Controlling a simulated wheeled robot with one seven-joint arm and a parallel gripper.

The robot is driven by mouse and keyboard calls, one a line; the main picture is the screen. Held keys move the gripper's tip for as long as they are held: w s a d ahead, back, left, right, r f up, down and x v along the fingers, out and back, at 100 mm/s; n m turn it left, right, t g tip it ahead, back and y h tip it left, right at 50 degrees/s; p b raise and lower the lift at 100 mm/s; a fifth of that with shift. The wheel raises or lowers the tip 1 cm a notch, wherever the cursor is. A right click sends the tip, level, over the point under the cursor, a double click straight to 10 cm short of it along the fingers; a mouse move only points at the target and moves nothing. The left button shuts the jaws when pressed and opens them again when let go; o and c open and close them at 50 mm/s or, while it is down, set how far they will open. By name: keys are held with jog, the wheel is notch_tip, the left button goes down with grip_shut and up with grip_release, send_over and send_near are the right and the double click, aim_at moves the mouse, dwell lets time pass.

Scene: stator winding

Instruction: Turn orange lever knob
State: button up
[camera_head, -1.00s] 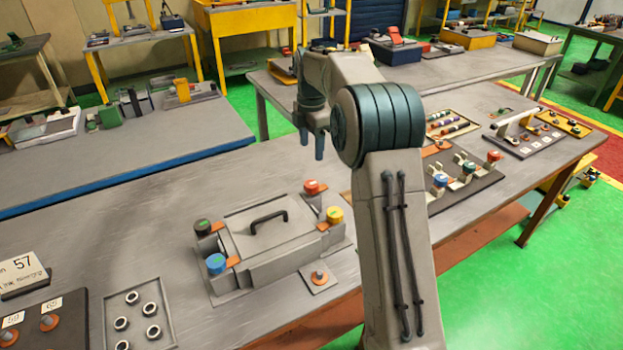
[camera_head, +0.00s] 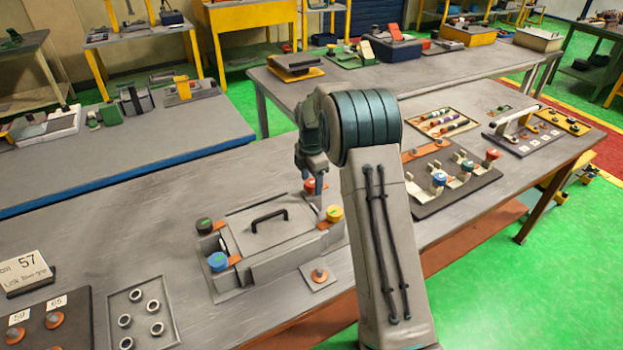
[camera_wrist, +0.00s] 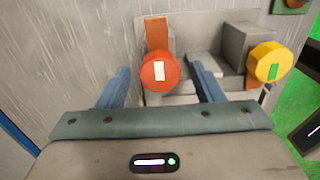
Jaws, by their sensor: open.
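The grey box (camera_head: 270,252) with a black handle (camera_head: 268,218) stands on the table and has coloured knobs on orange levers at its corners. The red-orange knob (camera_wrist: 159,71) with a white mark sits on an orange lever (camera_wrist: 157,33) in the wrist view. It also shows at the box's back right corner in the head view (camera_head: 309,186), partly hidden by my gripper. My gripper (camera_wrist: 160,80) is open, with one blue finger on each side of this knob and visible gaps to both. The yellow knob (camera_wrist: 269,62) with a green mark is to the right, outside the fingers.
A tray of rings (camera_head: 172,325) lies front left. A dark board with coloured knobs (camera_head: 430,205) lies to the right.

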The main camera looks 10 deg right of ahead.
jog(key=c, duration=1)
jog(key=shift+o, duration=0.2)
